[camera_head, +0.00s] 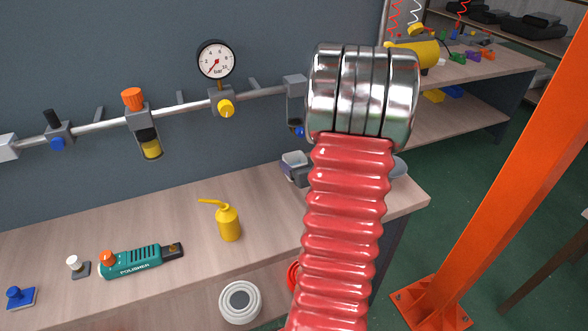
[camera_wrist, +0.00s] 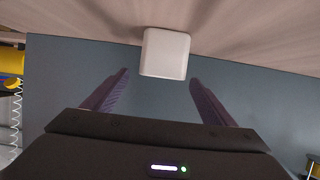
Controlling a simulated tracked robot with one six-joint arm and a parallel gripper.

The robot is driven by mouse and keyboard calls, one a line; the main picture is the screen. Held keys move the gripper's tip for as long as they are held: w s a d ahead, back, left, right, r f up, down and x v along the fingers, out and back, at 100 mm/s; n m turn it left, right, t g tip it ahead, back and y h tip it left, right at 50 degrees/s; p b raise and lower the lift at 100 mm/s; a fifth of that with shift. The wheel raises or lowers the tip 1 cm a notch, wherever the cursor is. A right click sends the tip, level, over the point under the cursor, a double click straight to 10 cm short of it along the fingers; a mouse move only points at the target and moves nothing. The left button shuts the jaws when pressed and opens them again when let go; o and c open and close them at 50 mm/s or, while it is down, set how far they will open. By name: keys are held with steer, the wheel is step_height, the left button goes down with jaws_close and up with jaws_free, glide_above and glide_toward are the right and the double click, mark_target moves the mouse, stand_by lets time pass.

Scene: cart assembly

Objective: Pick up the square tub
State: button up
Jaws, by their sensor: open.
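The square tub (camera_wrist: 165,53) shows in the wrist view as a white, rounded square block on the wooden bench top, just beyond my fingertips and roughly centred between them. My gripper (camera_wrist: 159,80) is open and empty, with one dark finger on either side of a clear gap.
The wooden bench (camera_head: 150,215) carries a yellow oil can (camera_head: 228,222) and a teal polisher (camera_head: 135,261). An air pipe with a gauge (camera_head: 216,60) runs along the wall above. A round grey bowl (camera_head: 399,168) shows right of the arm. An orange post (camera_head: 500,170) stands at right.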

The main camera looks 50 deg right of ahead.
mark_target(291, 156)
steer(key=shift+x, duration=2.3)
steer(key=shift+a, duration=0.15)
steer(key=shift+c, duration=0.4)
steer(key=c, duration=1.1)
steer(key=shift+r, duration=0.1)
